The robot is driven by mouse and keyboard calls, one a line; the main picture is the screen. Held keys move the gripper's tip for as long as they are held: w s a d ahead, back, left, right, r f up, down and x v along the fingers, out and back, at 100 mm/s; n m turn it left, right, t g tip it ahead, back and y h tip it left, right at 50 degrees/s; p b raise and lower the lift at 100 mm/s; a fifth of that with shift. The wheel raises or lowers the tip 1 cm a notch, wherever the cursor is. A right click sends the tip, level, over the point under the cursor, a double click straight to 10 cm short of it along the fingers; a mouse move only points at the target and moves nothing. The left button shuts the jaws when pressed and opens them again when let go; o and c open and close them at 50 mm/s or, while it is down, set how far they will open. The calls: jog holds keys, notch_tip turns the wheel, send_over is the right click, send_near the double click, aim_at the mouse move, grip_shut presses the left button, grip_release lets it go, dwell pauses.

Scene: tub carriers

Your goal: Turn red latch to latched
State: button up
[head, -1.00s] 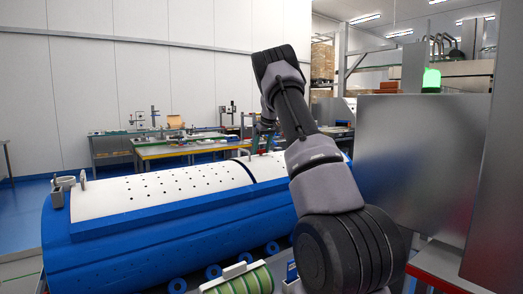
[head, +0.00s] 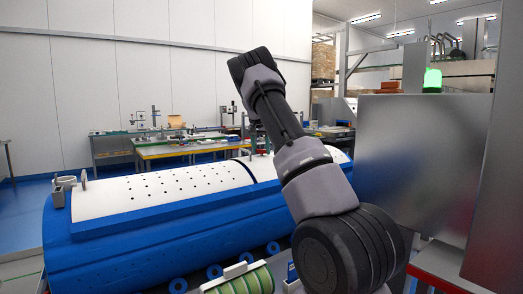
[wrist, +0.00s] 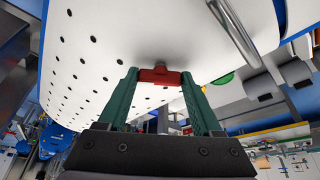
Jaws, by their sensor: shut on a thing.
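The red latch (wrist: 159,76) shows in the wrist view, against the edge of the white perforated lid. My gripper (wrist: 160,80) has green fingers, one on each side of the red latch, and is shut on it. A grey round mount (wrist: 158,62) sits just behind the latch. In the head view my arm reaches over the tub, and the gripper and the latch are hidden. The white lid (head: 170,188) lies on the blue tub (head: 150,245), with small holes across it.
A metal bar handle (wrist: 235,30) stands on the lid, close to my gripper's right. A grey metal cabinet (head: 415,165) stands to the right of my arm. Worktables (head: 185,150) stand behind the tub. A green striped roll (head: 245,282) lies in front.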

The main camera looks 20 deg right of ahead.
jog(key=m+g+h, duration=0.1)
jog(key=m, duration=0.3)
jog(key=shift+w+a, duration=0.1)
jog(key=shift+w, duration=0.05)
jog(key=shift+m+g, duration=0.7)
jog(key=shift+m, duration=1)
jog(key=shift+h, duration=0.3)
jog(key=o, duration=1.4)
jog(key=shift+c, duration=0.2)
jog(key=shift+r, duration=0.15)
jog(key=w+v, duration=0.1)
jog(key=v, duration=0.9)
jog(key=shift+s+r, duration=0.3)
jog(key=shift+s, duration=0.1)
jog(key=shift+a, duration=0.1)
